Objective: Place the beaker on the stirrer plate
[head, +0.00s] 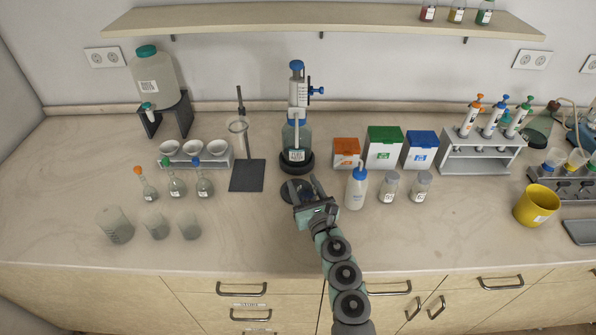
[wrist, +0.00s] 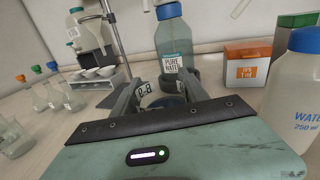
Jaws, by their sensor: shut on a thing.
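Three clear, empty beakers stand at the front left: a large one (head: 115,226) and two smaller ones (head: 155,227) (head: 189,226). One glass vessel (wrist: 12,138) shows at the left edge of the wrist view. A low dark round object (head: 291,187) lies in front of the pure water bottle; I cannot tell whether it is the stirrer plate. My gripper (head: 302,188) is over it, pointing toward the bottle. In the wrist view its jaws (wrist: 167,98) are closed on a round item with a pale rim and dark blue middle, mostly hidden by the gripper body.
The pure water bottle (head: 296,137) stands behind my gripper, with a retort stand (head: 247,177) to its left. A wash bottle (head: 356,189) is close on the right. Small flasks (head: 175,187) stand behind the beakers. The front right counter is mostly clear.

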